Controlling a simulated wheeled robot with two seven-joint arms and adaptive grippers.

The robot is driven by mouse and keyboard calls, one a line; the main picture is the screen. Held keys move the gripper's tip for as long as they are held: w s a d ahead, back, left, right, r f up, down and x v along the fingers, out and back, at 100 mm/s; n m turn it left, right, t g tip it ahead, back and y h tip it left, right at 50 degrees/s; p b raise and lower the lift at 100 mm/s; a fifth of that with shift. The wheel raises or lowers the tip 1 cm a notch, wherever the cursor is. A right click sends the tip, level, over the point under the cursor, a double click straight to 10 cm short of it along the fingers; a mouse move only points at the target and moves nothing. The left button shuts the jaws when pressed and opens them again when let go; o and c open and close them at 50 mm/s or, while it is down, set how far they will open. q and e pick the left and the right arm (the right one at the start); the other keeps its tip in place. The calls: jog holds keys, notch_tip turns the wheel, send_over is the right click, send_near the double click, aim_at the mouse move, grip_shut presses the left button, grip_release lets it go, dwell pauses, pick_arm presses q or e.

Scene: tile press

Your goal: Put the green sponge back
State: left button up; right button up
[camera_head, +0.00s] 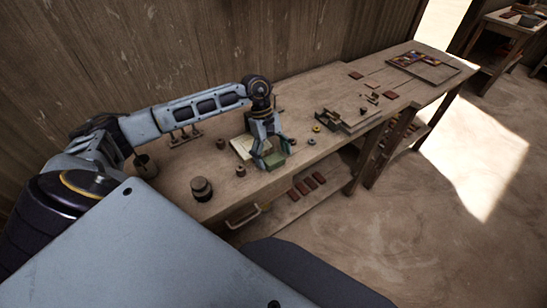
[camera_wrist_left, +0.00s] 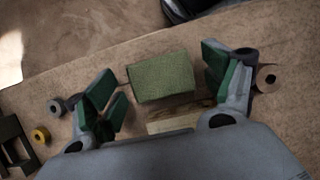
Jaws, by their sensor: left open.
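The green sponge (camera_wrist_left: 161,77) is a dull green block. In the left wrist view it lies between the two open fingers of my left gripper (camera_wrist_left: 160,90), with gaps on both sides. In the head view the sponge (camera_head: 273,159) shows near the bench's front edge, partly hidden by the fingers. My left gripper (camera_head: 270,157) points down over it, open. A pale board or tray (camera_head: 241,147) lies beside the sponge, and its edge (camera_wrist_left: 178,120) shows in the wrist view. My right gripper is not in view.
Small rings and pots lie around, including a yellow ring (camera_head: 316,128) and a dark jar (camera_head: 201,188). A metal press-like fixture (camera_head: 345,121) stands to the right. A box of coloured tiles (camera_head: 423,66) is at the far end. A shelf below holds red-brown tiles (camera_head: 308,184).

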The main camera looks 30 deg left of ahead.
pick_arm(q)
jog(key=b+v, duration=0.1)
jog(key=v, duration=1)
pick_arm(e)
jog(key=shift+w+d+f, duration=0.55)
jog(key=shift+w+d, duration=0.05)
pick_arm(q)
jog(key=shift+a, duration=0.1)
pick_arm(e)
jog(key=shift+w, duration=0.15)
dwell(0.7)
